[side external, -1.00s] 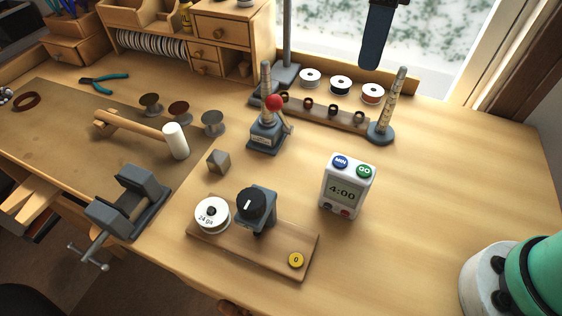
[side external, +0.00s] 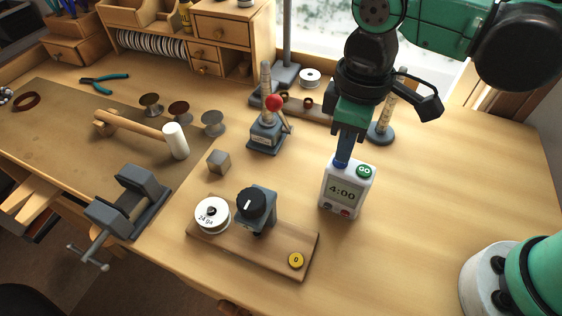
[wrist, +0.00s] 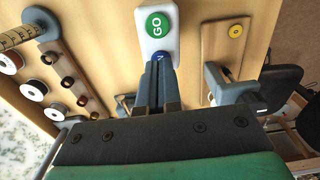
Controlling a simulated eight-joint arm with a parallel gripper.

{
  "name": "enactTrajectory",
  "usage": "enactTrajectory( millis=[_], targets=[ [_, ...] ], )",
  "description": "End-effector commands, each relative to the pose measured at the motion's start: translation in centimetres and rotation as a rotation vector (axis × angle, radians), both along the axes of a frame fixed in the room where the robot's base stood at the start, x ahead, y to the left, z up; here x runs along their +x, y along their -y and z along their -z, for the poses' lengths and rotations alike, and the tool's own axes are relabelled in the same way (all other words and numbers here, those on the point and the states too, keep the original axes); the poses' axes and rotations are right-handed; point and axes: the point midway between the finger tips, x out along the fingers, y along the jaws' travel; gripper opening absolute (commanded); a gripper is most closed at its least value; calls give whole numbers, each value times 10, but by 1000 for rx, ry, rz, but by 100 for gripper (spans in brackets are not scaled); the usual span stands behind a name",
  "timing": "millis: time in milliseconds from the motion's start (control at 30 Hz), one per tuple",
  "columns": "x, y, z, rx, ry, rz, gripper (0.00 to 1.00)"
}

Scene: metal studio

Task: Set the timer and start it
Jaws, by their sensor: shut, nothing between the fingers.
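The white timer (side external: 345,197) stands on the bench and its display reads 4:00. Its green GO button (side external: 364,171) is on the top right and also shows in the wrist view (wrist: 156,24). My gripper (side external: 342,161) is shut and empty, pointing down, with its tips at the blue MIN button on the timer's top left. In the wrist view the shut fingertips (wrist: 159,57) meet a sliver of the blue MIN button (wrist: 162,56). The rest of that button is hidden by the fingers. I cannot tell whether it is pressed in.
A wooden board (side external: 282,254) with a black knob (side external: 251,203), a white spool (side external: 212,214) and a yellow button (side external: 296,260) lies left of the timer. A red-knobbed lever device (side external: 267,132) stands behind. The bench right of the timer is clear.

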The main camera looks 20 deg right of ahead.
Motion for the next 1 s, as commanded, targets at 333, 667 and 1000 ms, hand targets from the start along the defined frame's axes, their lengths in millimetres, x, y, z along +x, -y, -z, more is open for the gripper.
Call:
enactTrajectory(
  millis=[333,667,1000],
  targets=[
    [0,0,7,0,0,0,0],
    [0,0,19,0,0,0,0],
    [1,-1,24,3,4,0,0]
  ],
)
